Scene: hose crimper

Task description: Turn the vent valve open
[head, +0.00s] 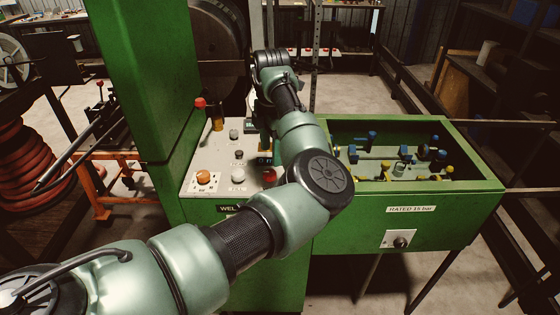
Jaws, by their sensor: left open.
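A green cabinet has a grey control panel (215,158) with an orange knob (204,177), a red button (269,176), grey buttons and a red-tipped lever (201,103). To its right, an open green box (440,215) holds several blue and yellow valve fittings (400,155). A small dark knob (400,242) sits on a white plate on the box's front. I cannot tell which of these is the vent valve. My left arm reaches across the panel. My left gripper (262,112) is over the panel's far right part, open, largely hidden by my wrist; contact cannot be seen.
A green column (145,70) rises left of the panel. A coiled red hose (28,165) and an orange stand (100,190) are at the left. Shelving (470,80) stands at the back right. The space in front of the box is free.

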